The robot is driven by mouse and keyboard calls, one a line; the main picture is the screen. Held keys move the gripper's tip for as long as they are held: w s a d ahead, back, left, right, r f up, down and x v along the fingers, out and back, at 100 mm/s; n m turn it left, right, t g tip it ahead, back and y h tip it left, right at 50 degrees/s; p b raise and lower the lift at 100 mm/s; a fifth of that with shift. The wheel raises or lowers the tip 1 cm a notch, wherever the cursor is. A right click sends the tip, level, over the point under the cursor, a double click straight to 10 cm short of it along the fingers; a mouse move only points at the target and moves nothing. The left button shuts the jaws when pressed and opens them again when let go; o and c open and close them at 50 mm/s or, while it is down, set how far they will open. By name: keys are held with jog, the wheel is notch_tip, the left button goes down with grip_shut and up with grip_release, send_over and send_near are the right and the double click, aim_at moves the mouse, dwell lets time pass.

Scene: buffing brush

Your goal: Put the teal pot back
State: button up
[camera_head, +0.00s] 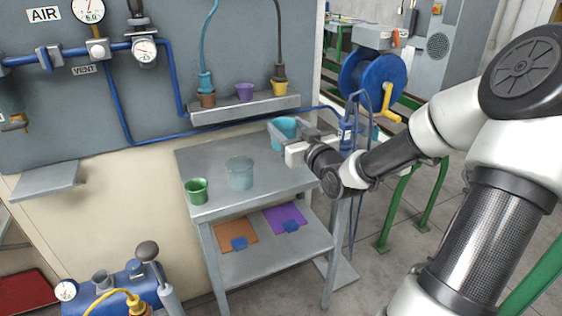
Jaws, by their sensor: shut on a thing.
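The teal pot (286,126) is between the fingers of my gripper (283,133), which is shut on it. My gripper holds it near the back right corner of the grey metal table (212,154), close to the right end of the wall shelf. The gripper partly hides the pot's lower part, and I cannot tell whether its base touches anything. A see-through pale teal pot shape (240,173) stands upright near the middle of the tabletop. A green pot (197,191) stands at the table's front left corner.
A blue hose reel (372,80) stands at right. The tabletop's back left is clear.

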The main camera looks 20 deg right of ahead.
notch_tip(320, 180, down, 8)
jog(key=shift+s+f+b, duration=0.15)
jog(key=shift+f+b, duration=0.05)
jog(key=shift+b, duration=1.05)
jog(key=shift+f, duration=0.1)
jog(key=o, duration=1.1)
jog(key=s+p, duration=0.6)
jog(key=s, duration=0.6)
jog(key=shift+d, duration=0.25)
